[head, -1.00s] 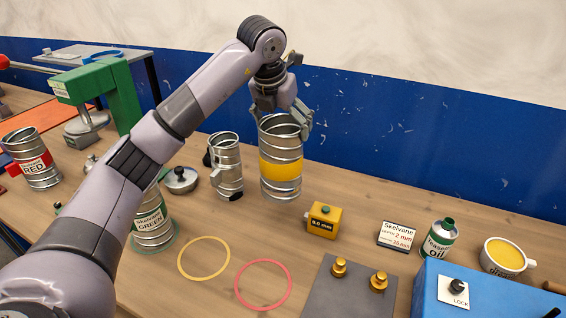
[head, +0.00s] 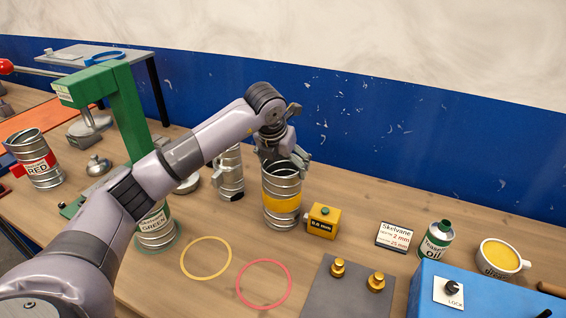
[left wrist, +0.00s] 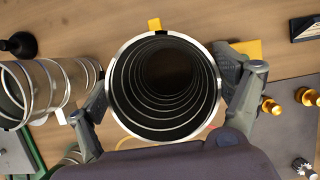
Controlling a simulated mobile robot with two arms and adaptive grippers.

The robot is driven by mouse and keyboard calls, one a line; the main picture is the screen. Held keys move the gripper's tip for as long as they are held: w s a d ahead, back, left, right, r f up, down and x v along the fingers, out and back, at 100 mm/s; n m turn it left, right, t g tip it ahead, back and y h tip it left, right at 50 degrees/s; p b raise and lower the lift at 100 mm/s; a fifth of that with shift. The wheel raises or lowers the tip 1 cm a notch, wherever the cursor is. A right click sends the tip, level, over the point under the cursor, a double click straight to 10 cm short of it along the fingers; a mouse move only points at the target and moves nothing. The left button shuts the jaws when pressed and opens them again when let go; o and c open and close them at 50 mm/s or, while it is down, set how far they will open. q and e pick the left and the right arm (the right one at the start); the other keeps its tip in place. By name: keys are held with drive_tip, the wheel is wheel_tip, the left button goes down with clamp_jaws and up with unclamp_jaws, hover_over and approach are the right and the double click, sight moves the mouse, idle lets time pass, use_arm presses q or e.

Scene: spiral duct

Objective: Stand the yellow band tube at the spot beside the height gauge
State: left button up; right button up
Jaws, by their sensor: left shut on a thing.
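The yellow band tube (head: 282,203), a ribbed metal cylinder with an open top, is upright in my left gripper (head: 284,160). The fingers are shut on its upper part from both sides; the left wrist view looks down into the tube (left wrist: 163,85). Its base is at or just above the wooden table; I cannot tell if it touches. A small yellow box (head: 322,220) marked in mm, apparently the height gauge, stands just right of the tube. My right gripper is not in view.
A yellow ring (head: 206,277) and a red ring (head: 264,305) lie in front. The green-label tube (head: 155,228), a sign (head: 394,236), an oil can (head: 437,238) and a blue box (head: 500,295) stand around. A grey plate (head: 345,295) holds brass knobs.

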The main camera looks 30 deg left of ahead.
use_arm(q)
drive_tip(key=o, duration=1.8)
drive_tip(key=shift+f, duration=0.1)
drive_tip(key=shift+c, duration=0.2)
drive_tip(key=shift+r, duration=0.25)
drive_tip(key=b+v, duration=0.2)
drive_tip(key=v, duration=1)
drive_tip(key=shift+b, duration=0.3)
drive_tip(key=shift+f, duration=0.1)
